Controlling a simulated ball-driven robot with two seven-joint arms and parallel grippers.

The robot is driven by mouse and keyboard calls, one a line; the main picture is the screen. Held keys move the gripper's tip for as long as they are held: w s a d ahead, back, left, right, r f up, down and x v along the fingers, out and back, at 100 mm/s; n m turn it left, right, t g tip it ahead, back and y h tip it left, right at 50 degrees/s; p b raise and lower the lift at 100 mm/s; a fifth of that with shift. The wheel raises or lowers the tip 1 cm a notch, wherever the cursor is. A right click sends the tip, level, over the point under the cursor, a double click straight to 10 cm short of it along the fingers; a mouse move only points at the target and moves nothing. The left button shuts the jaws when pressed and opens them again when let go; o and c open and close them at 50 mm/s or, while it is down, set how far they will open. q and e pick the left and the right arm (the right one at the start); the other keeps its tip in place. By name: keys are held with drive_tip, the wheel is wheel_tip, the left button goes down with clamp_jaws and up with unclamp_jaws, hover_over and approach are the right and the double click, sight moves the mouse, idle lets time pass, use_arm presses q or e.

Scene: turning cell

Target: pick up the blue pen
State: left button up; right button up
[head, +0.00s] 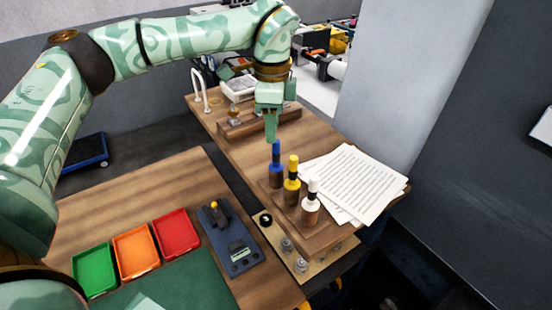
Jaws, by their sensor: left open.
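The blue pen (276,168) stands upright in a wooden block (318,240), at the far left end of a row with a yellow pen (292,172) and a white pen (311,200). My left gripper (271,132) points down just above the blue pen's top. Its fingers show nearly edge-on, open, with nothing seen between them. The fingertips are close to the blue tip; I cannot tell whether they touch it. My right gripper is not in view.
Printed papers (352,180) lie right of the pens. A wooden rack (258,121) stands behind. Green (94,268), orange (136,252) and red (175,234) trays and a dark blue device (232,242) sit on the nearer table.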

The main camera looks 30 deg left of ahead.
sight(277, 143)
use_arm(q)
drive_tip(key=shift+d+f, duration=0.1)
drive_tip(key=shift+f, duration=0.25)
drive_tip(key=f+p, duration=0.1)
drive_tip(key=f, duration=0.2)
drive_tip(key=shift+d+f+p, duration=0.35)
drive_tip(key=shift+p, duration=0.05)
drive_tip(key=shift+w+f, duration=0.15)
drive_tip(key=shift+f, duration=0.35)
drive_tip(key=c, duration=0.7)
clamp_jaws()
